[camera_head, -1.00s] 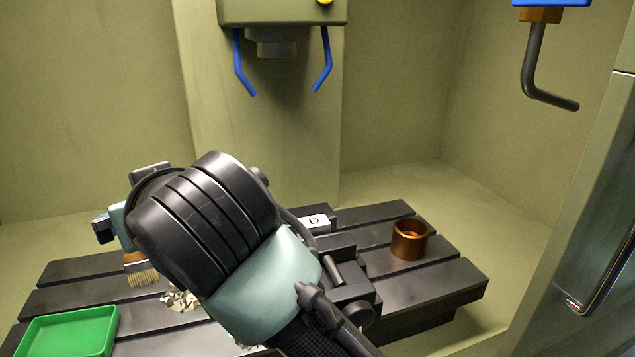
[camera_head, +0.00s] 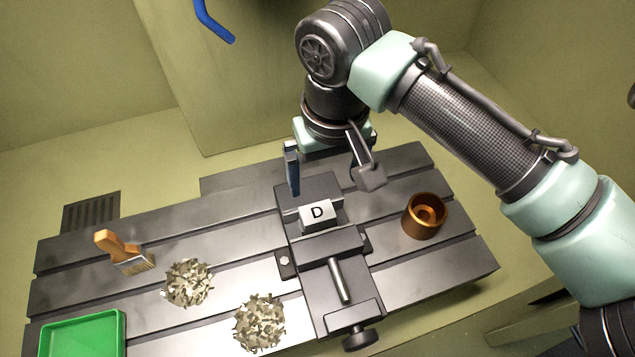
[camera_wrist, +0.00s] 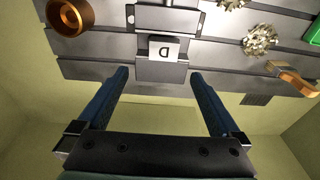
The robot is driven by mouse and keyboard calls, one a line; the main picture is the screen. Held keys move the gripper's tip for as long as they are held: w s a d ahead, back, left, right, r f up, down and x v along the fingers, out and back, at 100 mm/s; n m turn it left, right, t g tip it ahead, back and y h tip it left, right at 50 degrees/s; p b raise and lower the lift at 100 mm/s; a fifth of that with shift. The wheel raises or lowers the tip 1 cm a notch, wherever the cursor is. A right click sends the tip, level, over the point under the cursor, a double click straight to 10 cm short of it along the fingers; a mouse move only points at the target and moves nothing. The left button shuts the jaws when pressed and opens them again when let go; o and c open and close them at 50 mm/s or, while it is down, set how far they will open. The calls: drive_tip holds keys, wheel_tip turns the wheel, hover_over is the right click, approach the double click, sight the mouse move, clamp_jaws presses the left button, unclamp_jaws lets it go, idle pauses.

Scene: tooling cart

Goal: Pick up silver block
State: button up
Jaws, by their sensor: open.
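The block also shows in the wrist view (camera_wrist: 163,50), between and beyond my fingertips. My gripper (camera_head: 330,178) is open and empty, above and behind the block, with one finger on each side of the vise's back part. In the wrist view my gripper (camera_wrist: 160,76) shows two blue fingers spread wide, apart from the block.
A copper-coloured cup (camera_head: 424,216) stands right of the vise. Two piles of metal shavings (camera_head: 189,283) (camera_head: 260,322), a brush (camera_head: 125,252) and a green tray (camera_head: 83,335) are to the left. The vise handle (camera_head: 340,281) sticks out toward the front.

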drive_tip(key=p, duration=0.1)
hover_over(317, 212)
drive_tip(key=s+d, duration=0.1)
wheel_tip(317, 212, down, 6)
drive_tip(key=shift+f, duration=0.25)
drive_tip(key=shift+w+a+f+p, duration=0.15)
drive_tip(key=shift+f+p, duration=0.15)
drive_tip(key=shift+f, duration=0.7)
drive_tip(key=shift+w+a+f+p, duration=0.15)
drive_tip(key=shift+f+p, duration=0.1)
drive_tip(key=shift+f, duration=0.75)
drive_tip(key=shift+w+a+f+p, duration=0.15)
drive_tip(key=shift+f+p, duration=0.15)
drive_tip(key=shift+f, duration=0.7)
drive_tip(key=shift+r, duration=0.1)
drive_tip(key=c, duration=1.5)
